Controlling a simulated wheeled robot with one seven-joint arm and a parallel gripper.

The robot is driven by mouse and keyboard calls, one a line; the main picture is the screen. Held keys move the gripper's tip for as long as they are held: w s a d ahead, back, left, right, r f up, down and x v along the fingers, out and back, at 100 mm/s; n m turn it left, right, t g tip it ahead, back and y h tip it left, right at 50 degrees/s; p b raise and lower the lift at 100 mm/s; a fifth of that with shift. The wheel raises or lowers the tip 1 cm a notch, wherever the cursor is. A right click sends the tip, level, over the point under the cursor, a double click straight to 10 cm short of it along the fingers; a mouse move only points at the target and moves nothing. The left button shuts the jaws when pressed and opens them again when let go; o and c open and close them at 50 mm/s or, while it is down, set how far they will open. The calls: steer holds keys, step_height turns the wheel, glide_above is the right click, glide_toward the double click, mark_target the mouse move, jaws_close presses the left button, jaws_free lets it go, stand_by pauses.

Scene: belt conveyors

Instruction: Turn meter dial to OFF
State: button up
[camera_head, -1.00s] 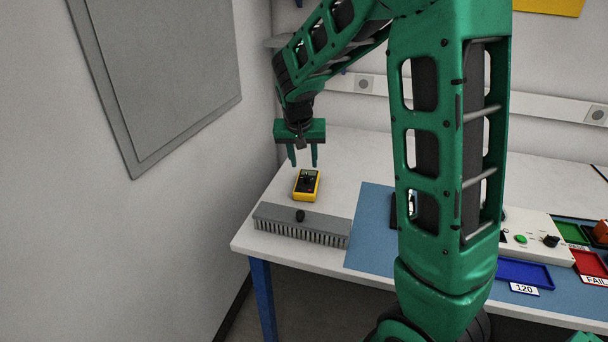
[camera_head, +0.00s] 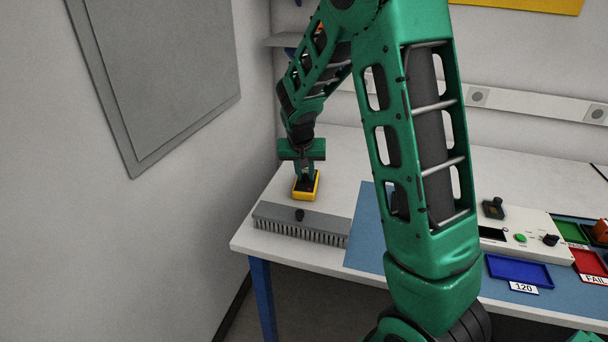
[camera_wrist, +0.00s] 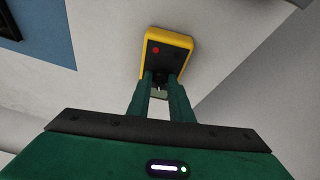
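The yellow and black meter (camera_head: 306,193) lies on the white bench near its left end. It also shows in the wrist view (camera_wrist: 181,40), with a red spot on its dark face. My gripper (camera_head: 306,180) points down at the meter. In the wrist view its two fingers (camera_wrist: 160,78) are close together at the meter's face, with a small dark part, the dial, between their tips. The fingers hide most of the dial, so its setting cannot be read. A pale patch, perhaps the display, shows between the fingers.
A grey brush-like strip (camera_head: 318,228) with a black knob lies just in front of the meter. A blue mat (camera_head: 366,236) is to the right, with a blue tray (camera_head: 519,270) and a white control box (camera_head: 540,229) farther right. A wall stands left.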

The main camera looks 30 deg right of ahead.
jaws_close()
steer(key=shift+n, duration=0.3)
steer(key=shift+s+d+n+t+y, duration=0.15)
steer(key=shift+n+t+y, duration=0.3)
steer(key=shift+n, duration=0.75)
steer(key=shift+d+n+y, duration=0.15)
steer(key=shift+n+y, duration=0.4)
steer(key=shift+n, duration=0.85)
steer(key=o, duration=0.7)
jaws_free()
steer(key=shift+o, duration=0.2)
